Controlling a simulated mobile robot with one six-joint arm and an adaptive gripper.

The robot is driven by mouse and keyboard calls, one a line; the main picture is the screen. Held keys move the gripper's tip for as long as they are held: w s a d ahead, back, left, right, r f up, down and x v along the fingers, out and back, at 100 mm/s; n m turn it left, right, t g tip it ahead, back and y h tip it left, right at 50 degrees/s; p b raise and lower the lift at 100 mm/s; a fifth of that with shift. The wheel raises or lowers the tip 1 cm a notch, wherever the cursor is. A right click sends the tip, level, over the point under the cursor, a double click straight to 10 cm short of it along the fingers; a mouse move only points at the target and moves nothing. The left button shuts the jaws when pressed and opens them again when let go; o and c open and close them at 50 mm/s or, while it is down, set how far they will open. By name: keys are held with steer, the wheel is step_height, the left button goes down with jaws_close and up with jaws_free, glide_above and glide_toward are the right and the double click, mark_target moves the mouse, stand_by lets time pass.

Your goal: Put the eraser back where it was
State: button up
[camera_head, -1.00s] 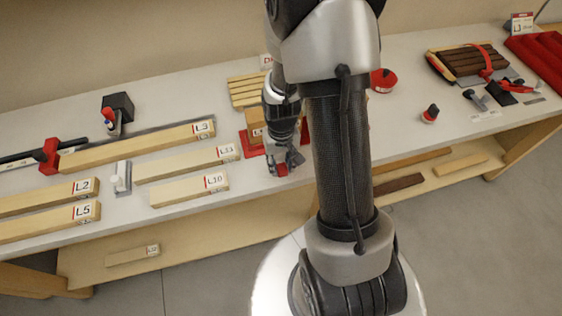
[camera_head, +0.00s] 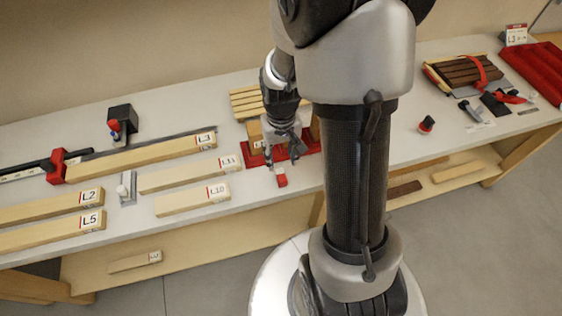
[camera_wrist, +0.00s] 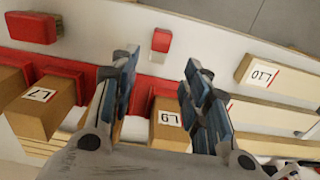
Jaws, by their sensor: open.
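A small red block (camera_head: 281,181), which looks like the eraser, lies on the bench top near the front edge. In the wrist view the red block (camera_wrist: 161,40) lies flat on the white top, beyond the fingertips and roughly between their lines. My gripper (camera_head: 282,158) is open and empty, apart from the block and farther back on the bench. In the wrist view my gripper (camera_wrist: 159,65) has its two fingers spread wide on either side of wooden block L9 (camera_wrist: 170,122). Nothing is between the fingers.
Block L7 (camera_wrist: 42,108) stands with L9 in a red holder (camera_wrist: 147,86) under my gripper. A red rounded piece (camera_wrist: 31,27) lies near the edge. Bars L11 (camera_head: 190,174) and L10 (camera_head: 192,199) lie left. The white bench top (camera_head: 245,190) is bare around the red block.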

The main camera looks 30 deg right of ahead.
steer(key=s+a+r+n+t, duration=0.1)
steer(key=a+r, duration=0.1)
steer(key=r, duration=0.5)
steer(key=s+a+r+t, duration=0.1)
steer(key=s+a+r, duration=0.15)
steer(key=r, duration=0.45)
steer(key=s+a+r+n+t, duration=0.2)
steer(key=s+a+r, duration=0.4)
steer(key=s+r, duration=0.3)
steer(key=shift+s+t, duration=0.3)
steer(key=shift+s, duration=0.25)
steer(key=shift+a, duration=0.1)
